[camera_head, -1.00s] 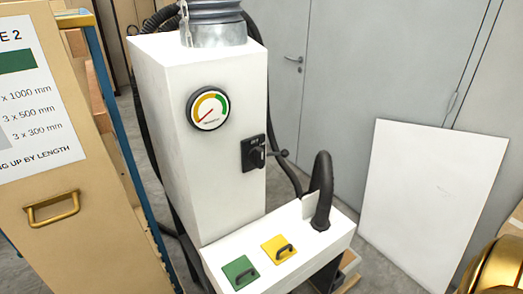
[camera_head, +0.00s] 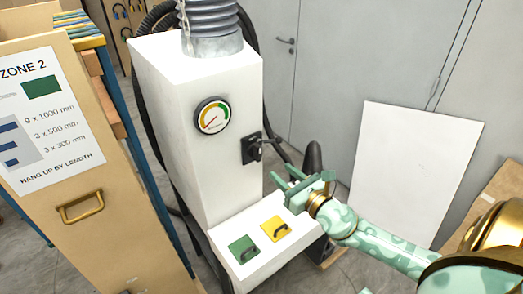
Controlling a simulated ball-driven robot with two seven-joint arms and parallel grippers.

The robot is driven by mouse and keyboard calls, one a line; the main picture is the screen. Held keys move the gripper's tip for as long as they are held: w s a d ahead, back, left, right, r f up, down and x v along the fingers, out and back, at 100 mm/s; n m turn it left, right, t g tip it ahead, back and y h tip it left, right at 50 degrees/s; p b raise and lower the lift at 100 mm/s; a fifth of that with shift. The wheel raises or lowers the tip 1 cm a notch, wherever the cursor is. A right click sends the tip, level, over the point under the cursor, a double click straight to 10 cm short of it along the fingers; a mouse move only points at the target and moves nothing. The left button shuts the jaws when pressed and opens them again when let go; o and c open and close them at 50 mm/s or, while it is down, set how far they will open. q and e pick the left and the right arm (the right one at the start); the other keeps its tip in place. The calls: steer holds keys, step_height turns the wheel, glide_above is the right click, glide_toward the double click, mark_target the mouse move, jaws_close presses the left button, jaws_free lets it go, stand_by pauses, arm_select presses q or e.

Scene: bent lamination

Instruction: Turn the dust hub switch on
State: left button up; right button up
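The dust hub is a tall white cabinet (camera_head: 185,95) with a low white ledge at its front. Its black switch (camera_head: 250,149) is on the right part of the front face, with a dark handle. I cannot read the switch's marking. My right gripper (camera_head: 284,184) is green, comes in from the right and is below and to the right of the switch, apart from it. Its fingers look spread, with nothing between them. My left gripper is not in view.
A round gauge (camera_head: 212,116) has its needle toward the red. The ledge bears a green flap (camera_head: 243,249) and a yellow flap (camera_head: 275,228) with handles. A black hose (camera_head: 313,158) rises behind my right gripper. A beige cabinet (camera_head: 75,170) stands close at left; a white panel (camera_head: 410,165) leans at right.

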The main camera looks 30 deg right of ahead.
mark_target(260, 154)
steer(key=w, duration=1)
steer(key=shift+w+a, duration=0.35)
steer(key=shift+a, duration=0.05)
jaws_close()
